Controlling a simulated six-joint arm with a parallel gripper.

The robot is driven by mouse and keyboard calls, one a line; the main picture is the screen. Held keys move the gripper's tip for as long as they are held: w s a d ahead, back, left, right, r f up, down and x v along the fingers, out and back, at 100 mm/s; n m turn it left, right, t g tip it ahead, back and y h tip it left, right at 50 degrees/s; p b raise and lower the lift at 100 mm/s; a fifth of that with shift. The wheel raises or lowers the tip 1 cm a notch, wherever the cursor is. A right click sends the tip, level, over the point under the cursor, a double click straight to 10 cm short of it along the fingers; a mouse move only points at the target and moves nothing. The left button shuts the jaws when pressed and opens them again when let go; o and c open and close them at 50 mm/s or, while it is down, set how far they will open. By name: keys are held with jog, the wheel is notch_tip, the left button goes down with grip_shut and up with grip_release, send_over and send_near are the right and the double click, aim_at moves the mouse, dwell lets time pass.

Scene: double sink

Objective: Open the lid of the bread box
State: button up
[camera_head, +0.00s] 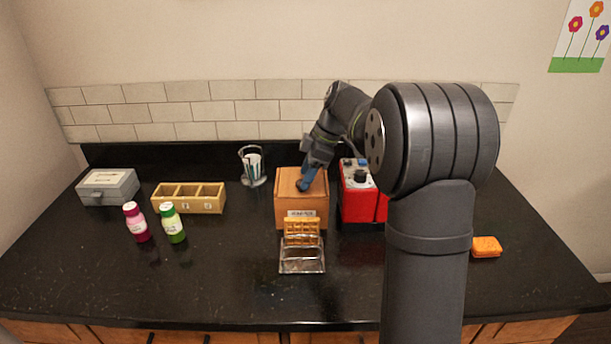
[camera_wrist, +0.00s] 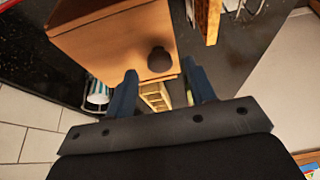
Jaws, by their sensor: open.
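The bread box (camera_head: 302,216) is a brown wooden box with a small label on its front, standing mid-counter. Its top looks closed. In the wrist view the box (camera_wrist: 105,42) fills the upper left, with a dark round knob-like spot (camera_wrist: 160,60) near its edge. My gripper (camera_head: 303,187) is over the top of the box, coming down from behind at the right. In the wrist view my gripper (camera_wrist: 160,70) is open, its two blue fingers apart with nothing held between them. The dark spot appears between the fingertips; I cannot tell whether they touch it.
A red appliance (camera_head: 361,203) stands close to the box's right. A clear tray (camera_head: 302,262) with a waffle-like piece (camera_head: 302,231) is in front. The front counter is clear.

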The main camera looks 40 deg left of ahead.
jog(key=shift+s+a+f, duration=0.15)
jog(key=shift+s+f, duration=0.05)
jog(key=shift+f, duration=0.35)
grip_shut()
jog(key=w+a, duration=0.8)
jog(key=shift+w+a, duration=0.35)
jog(key=shift+r, duration=0.1)
grip_release()
jog(key=v, duration=1.2)
